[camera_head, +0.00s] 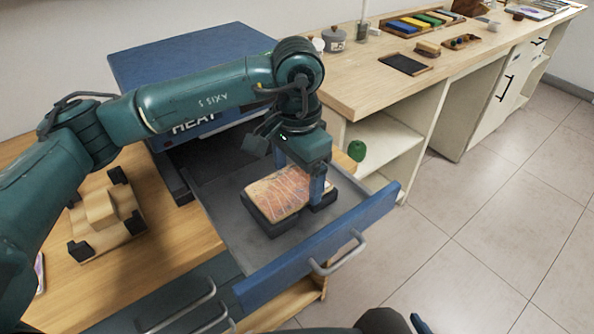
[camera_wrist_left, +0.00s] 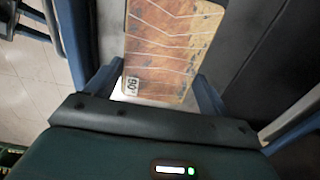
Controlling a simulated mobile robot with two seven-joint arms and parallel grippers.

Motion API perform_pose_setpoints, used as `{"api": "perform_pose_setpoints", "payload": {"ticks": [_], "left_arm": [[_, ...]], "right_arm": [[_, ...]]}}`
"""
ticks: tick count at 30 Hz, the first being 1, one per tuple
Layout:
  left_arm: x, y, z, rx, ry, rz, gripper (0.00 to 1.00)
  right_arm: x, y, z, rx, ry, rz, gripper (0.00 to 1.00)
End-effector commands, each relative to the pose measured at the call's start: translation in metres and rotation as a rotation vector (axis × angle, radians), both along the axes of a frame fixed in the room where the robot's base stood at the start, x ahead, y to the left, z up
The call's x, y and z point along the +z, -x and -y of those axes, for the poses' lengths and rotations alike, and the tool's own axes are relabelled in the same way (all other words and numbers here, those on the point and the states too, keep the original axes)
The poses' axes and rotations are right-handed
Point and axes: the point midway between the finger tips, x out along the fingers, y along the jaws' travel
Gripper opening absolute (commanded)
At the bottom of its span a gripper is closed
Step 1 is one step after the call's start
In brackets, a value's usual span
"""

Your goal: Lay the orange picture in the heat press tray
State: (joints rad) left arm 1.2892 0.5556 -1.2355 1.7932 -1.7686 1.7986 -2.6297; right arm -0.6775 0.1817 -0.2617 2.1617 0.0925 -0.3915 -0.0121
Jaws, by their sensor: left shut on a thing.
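The orange picture (camera_head: 278,192) is a flat orange panel with pale wavy lines. It lies over a dark block inside the pulled-out tray (camera_head: 232,205) of the blue heat press (camera_head: 190,50). My left gripper (camera_head: 316,190) comes down from above at the picture's right end and is shut on it. In the left wrist view the picture (camera_wrist_left: 170,45) sits between the two blue fingers (camera_wrist_left: 160,88), with a small label marked 90 near its edge. Whether the picture rests fully on the block cannot be told. My right gripper is not in view.
The tray's blue front (camera_head: 320,245) with a metal handle (camera_head: 338,254) stands out over the floor. A wooden fixture with black corners (camera_head: 105,215) is on the table at left. A long wooden counter (camera_head: 385,90) with a grey pot (camera_head: 334,40) and trays runs behind at right.

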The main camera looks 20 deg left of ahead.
Motion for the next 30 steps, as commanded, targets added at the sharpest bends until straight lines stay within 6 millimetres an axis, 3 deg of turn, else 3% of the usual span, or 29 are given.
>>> {"api": "perform_pose_setpoints", "payload": {"ticks": [30], "left_arm": [[-0.003, 0.000, 0.000, 0.000, -0.001, 0.001, 0.58]], "right_arm": [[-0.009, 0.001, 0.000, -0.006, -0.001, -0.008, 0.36]]}}
